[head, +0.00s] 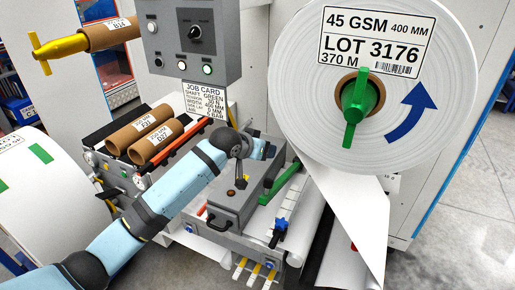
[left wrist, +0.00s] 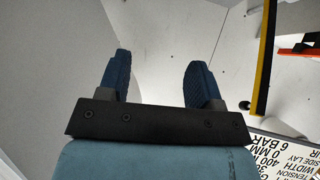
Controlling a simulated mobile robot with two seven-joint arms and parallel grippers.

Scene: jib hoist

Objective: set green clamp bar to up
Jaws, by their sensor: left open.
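The green clamp bar (head: 280,183) shows in the head view at the right side of the grey box-like unit. It lies at a slant, its far end higher in the picture. My left gripper (head: 264,149) is just beyond the far edge of that unit, above and left of the bar in the picture, partly hidden by my own wrist. In the left wrist view my left gripper (left wrist: 156,78) is open, with nothing between its two blue fingers. The green bar cannot be made out there. My right gripper is not in view.
A large white paper roll (head: 300,100) with a green shaft handle (head: 360,105) stands right of the gripper. A control box (head: 190,42) and job card (head: 204,100) hang above. An orange-red bar (head: 175,148) lies left, beside cardboard cores (head: 155,140).

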